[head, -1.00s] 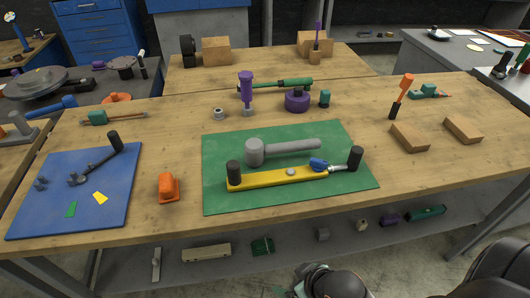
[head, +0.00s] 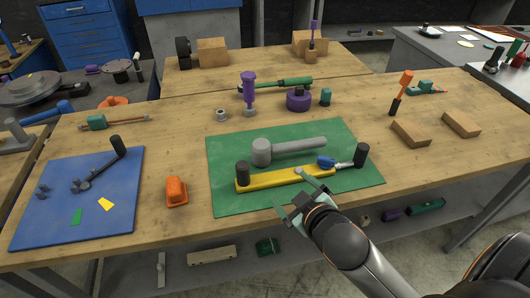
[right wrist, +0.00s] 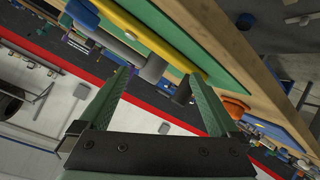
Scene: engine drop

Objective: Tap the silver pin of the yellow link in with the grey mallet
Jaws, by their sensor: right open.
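The yellow link (head: 265,182) lies on the green mat, with a black post (head: 242,174) at its left end and another (head: 361,155) at its right. The grey mallet (head: 295,147) lies just behind the link, head at left, handle to the right. My right gripper (head: 291,191) is open and empty at the front of the link, above the mat's front edge. The yellow link (right wrist: 150,30) and grey mallet head (right wrist: 152,68) also show in the right wrist view. My left gripper is not visible.
Purple and green parts stand behind, and two wooden blocks (head: 410,134) lie at right.

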